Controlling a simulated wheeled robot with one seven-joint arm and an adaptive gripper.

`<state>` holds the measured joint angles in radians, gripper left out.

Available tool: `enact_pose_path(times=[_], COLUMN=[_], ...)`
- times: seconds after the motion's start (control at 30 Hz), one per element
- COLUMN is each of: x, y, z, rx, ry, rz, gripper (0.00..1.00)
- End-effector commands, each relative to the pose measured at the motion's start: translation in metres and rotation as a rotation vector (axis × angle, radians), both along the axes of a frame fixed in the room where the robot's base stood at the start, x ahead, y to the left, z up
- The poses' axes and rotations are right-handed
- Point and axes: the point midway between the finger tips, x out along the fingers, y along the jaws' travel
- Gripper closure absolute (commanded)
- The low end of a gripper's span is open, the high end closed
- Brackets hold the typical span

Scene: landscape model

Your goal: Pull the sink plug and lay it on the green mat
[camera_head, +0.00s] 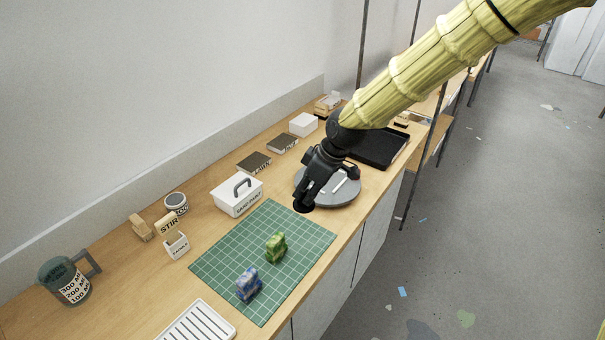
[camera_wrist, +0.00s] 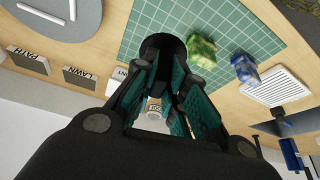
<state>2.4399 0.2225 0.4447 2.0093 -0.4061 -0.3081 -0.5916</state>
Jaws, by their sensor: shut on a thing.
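The green mat (camera_head: 230,255) lies on the wooden counter, with a green lump (camera_head: 276,247) and a blue lump (camera_head: 248,285) on it. My gripper (camera_head: 306,196) points down by the mat's far right edge, in front of a round grey board. It is shut on a dark round piece, seemingly the sink plug (camera_head: 303,206). In the wrist view the plug (camera_wrist: 164,43) shows as a black disc between the fingertips, overlapping the mat (camera_wrist: 238,25). Its height above the counter is hard to tell. I cannot make out the sink.
The round grey board (camera_head: 340,199) holds white sticks. A black tray (camera_head: 377,151) lies behind it. A white handled box (camera_head: 237,195) stands left of the mat; a white slatted rack (camera_head: 198,324) lies in front. A jug (camera_head: 68,281) stands far left.

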Motion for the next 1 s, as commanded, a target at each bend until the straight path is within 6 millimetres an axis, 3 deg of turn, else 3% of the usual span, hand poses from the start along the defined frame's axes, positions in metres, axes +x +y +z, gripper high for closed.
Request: enact_pose_path(times=[0.3,0.57,1.0], x=[-0.016,-0.003,0.000], y=[0.010,0.011,0.009], z=[0.008,0.004,-0.033], rx=[-0.001,0.000,0.000], ry=[-0.015,-0.005,0.000], rz=[0.015,0.016,0.013], gripper=[1.00,1.00,1.00])
